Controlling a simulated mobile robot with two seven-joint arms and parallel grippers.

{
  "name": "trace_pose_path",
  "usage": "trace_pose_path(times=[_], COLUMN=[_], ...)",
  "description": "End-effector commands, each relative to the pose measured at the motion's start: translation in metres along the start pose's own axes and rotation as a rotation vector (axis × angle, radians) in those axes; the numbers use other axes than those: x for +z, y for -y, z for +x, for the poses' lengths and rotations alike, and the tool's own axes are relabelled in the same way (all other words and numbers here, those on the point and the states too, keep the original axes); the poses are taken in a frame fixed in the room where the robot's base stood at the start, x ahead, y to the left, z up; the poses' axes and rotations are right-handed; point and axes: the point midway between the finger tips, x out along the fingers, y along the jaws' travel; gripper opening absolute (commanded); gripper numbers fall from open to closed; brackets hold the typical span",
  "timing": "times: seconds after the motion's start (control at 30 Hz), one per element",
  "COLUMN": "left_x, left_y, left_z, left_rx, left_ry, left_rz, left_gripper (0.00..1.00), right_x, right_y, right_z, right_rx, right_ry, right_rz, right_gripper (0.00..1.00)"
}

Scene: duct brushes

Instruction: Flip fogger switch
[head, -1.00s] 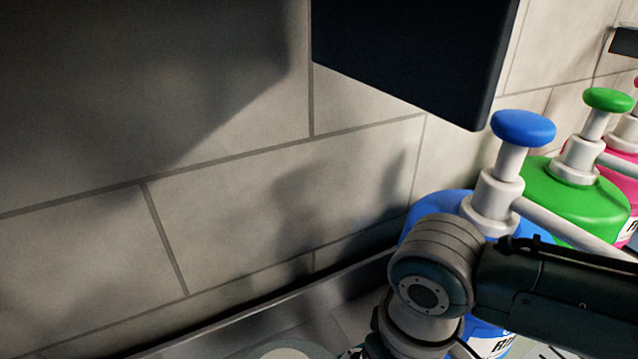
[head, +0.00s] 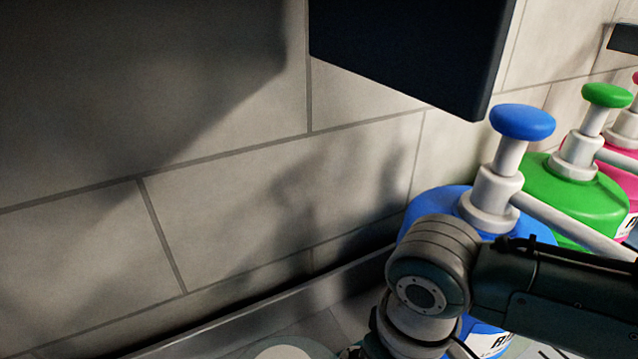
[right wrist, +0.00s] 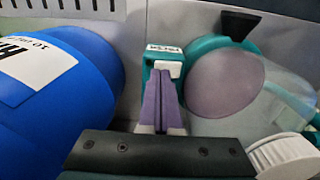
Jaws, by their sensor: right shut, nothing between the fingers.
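In the right wrist view, my right gripper (right wrist: 161,78) is shut and empty, its two purple fingers pressed together. The fingertips are right at a small teal switch box (right wrist: 147,72) with a white labelled top and a white switch piece (right wrist: 172,68). Whether they touch the switch is unclear, as they partly cover it. Beside it on the right is the teal fogger (right wrist: 205,44) with a large grey-purple disc and a clear tank. In the head view my right arm comes in from the right; its gripper is below the frame. My left gripper is not in view.
A blue pump bottle (head: 440,204) stands close by my right arm; it also fills the left of the right wrist view (right wrist: 95,62). A green pump bottle (head: 575,195) and a pink one stand beyond. A dark box (head: 410,50) hangs on the tiled wall.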

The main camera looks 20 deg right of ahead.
Motion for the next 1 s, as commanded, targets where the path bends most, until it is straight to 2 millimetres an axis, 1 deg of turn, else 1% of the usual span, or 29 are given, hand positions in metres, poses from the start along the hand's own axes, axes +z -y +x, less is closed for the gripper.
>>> trace_pose_path(times=[0.73, 0.87, 1.0], left_x=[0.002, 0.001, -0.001], left_y=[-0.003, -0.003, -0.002], left_z=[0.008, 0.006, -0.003], left_rx=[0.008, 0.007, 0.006], left_ry=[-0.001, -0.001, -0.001], left_rz=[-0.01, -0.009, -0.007], left_gripper=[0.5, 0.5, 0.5], right_x=[0.0, 0.0, 0.0], right_y=[0.0, 0.0, 0.0], right_z=[0.012, 0.01, 0.002], right_rx=[0.0, 0.0, 0.0], right_ry=[-0.001, -0.001, 0.0], right_rz=[0.0, 0.0, 0.0], right_gripper=[0.0, 0.0, 0.0])
